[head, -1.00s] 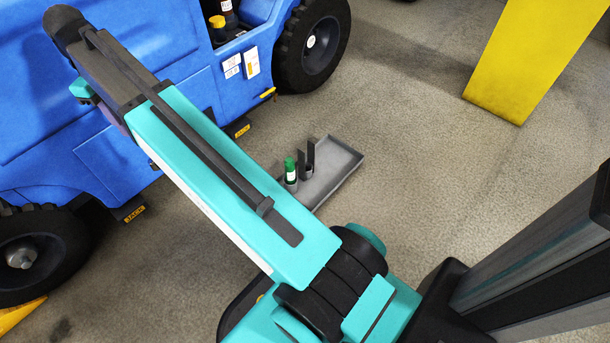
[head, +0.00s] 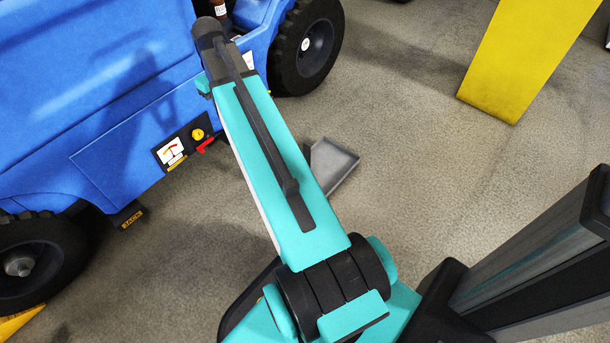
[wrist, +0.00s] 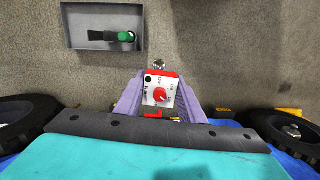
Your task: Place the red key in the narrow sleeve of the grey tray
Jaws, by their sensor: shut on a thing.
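In the wrist view my gripper (wrist: 160,88) has its lilac fingers closed on both sides of the red key (wrist: 160,92). The grey tray (wrist: 76,22) lies on the floor, apart from the key and toward the upper left. A green key (wrist: 125,36) stands in it beside a dark upright piece (wrist: 100,35); I cannot tell which sleeve is the narrow one. In the head view my arm hides the fingers, the red key and part of the tray (head: 340,165).
A blue vehicle (head: 100,90) with black wheels (head: 307,45) stands close on the left. Its side bears a panel with a yellow knob (head: 198,134) and a red handle (head: 205,145). A yellow post (head: 520,60) stands at upper right. Floor around the tray is open.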

